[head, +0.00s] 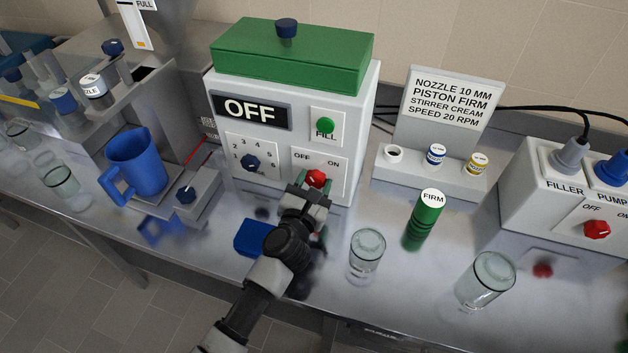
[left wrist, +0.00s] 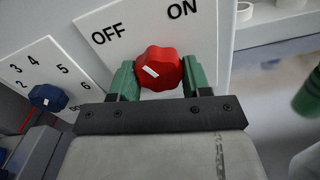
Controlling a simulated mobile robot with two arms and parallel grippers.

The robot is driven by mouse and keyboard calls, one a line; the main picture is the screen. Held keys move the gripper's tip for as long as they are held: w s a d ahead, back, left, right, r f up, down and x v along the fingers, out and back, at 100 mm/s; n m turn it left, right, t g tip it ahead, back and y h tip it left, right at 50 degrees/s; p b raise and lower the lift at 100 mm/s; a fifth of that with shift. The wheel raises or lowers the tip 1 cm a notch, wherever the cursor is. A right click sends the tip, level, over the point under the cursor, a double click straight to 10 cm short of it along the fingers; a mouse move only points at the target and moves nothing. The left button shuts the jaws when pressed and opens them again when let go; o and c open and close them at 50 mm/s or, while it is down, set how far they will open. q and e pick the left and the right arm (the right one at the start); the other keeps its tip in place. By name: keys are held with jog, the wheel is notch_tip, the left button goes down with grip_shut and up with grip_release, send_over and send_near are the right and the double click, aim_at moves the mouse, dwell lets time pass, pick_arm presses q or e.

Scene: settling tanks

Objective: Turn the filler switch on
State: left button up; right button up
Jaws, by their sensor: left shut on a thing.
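The filler box (head: 280,125) is white with a green lid, and its display reads OFF. Its red switch knob (head: 316,178) sits low on the front under the OFF and ON labels. In the left wrist view, the red knob (left wrist: 160,68) has its white mark on the left, towards OFF. My left gripper (head: 313,188) is shut on this knob, with a green-padded finger on each side, as the left wrist view shows (left wrist: 160,80). My right gripper is not in view.
A second box (head: 560,200) at the right, labelled FILLER and PUMP, has its own red knob (head: 596,229). A green FIRM cylinder (head: 424,222) and glass jars (head: 366,252) stand right of my arm. A blue jug (head: 138,162) stands left of the filler.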

pick_arm(q)
jog(key=m+p, duration=0.3)
jog(key=m, duration=0.3)
jog(key=shift+a+r, duration=0.1)
jog(key=m+p, duration=0.1)
jog(key=m, duration=0.2)
jog(key=shift+m, duration=0.3)
jog(key=shift+m+p, duration=0.65)
jog(key=shift+m, duration=0.65)
jog(key=o, duration=0.9)
jog(key=shift+s+a, duration=0.1)
